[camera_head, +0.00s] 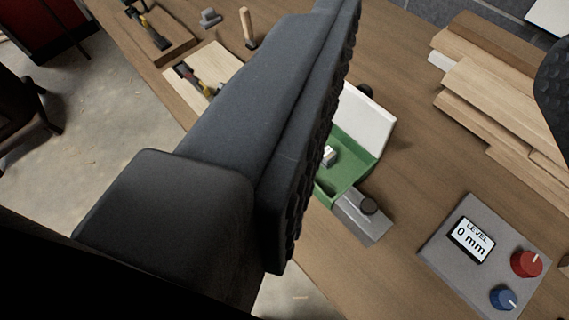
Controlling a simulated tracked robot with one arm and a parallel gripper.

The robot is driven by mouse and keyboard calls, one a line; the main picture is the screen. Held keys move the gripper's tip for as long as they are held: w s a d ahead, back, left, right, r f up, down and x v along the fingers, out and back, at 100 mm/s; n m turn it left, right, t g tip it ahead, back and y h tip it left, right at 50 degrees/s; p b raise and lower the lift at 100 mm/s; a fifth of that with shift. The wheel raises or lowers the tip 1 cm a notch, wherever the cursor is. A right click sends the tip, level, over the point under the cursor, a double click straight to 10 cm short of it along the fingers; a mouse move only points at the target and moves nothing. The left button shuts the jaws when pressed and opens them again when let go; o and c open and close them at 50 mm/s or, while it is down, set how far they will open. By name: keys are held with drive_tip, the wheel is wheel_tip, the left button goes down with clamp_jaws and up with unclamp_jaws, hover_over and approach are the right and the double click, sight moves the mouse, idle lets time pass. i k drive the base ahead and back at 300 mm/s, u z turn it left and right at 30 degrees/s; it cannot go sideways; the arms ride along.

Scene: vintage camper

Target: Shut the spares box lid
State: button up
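The spares box (352,180) is a small green box on the wooden bench, near the middle of the view. Its white lid (368,122) stands raised at the back of the box, so the box is open. A small white item (328,155) lies inside. My gripper (447,85) is open, its two dark padded fingers wide apart. The large left finger hides the box's left part and the lid's left end. Only a piece of the other finger shows at the right edge. I see nothing held, and cannot tell whether a finger touches the box.
A grey panel (450,247) reads "LEVEL 0 mm" and has red and blue knobs. Stacked wooden boards (490,85) lie at upper right. Tools on boards (190,75) are at upper left.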

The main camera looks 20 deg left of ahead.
sight(370, 124)
drive_tip(key=u, duration=0.05)
drive_tip(key=k, duration=1.15)
drive_tip(key=u, duration=0.3)
drive_tip(key=i, duration=1.95)
drive_tip(key=z, duration=0.65)
